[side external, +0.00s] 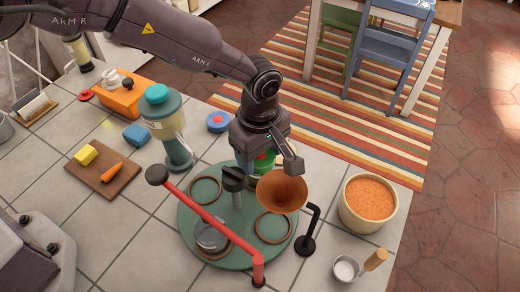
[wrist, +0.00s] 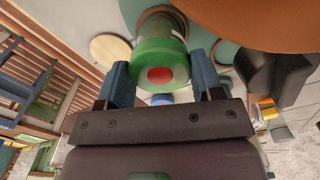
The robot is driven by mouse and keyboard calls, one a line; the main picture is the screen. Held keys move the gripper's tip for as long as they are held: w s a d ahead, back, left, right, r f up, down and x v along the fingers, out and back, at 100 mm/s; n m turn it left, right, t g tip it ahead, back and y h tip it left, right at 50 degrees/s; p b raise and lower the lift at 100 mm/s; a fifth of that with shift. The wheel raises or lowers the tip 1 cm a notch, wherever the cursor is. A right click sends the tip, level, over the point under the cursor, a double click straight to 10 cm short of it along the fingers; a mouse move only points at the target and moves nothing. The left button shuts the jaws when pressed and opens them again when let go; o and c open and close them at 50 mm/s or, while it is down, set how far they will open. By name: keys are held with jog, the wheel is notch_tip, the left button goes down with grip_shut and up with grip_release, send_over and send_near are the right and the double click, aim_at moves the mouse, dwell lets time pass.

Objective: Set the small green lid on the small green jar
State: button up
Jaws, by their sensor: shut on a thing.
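The small green lid (side external: 265,155) has a red spot on top. It also shows in the wrist view (wrist: 143,60), between the two blue fingers of my gripper (wrist: 161,78). In the side view my gripper (side external: 262,161) points down at the back of the green turntable (side external: 205,225), shut on the lid. The small green jar (wrist: 170,28) is directly beyond the lid in the wrist view, in line with it. I cannot tell whether the lid is fully seated on the jar. In the side view my gripper and the funnel hide most of the jar.
A brown funnel (side external: 282,193) stands close in front of my gripper. A red bar (side external: 210,220) crosses over the turntable, near a black-knobbed post (side external: 234,180). A tub of orange grains (side external: 368,201) is at the right. A grey lidded tin (side external: 212,236) sits at the turntable's front.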

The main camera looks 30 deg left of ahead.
jog(key=o, duration=1)
jog(key=shift+r, duration=3.5)
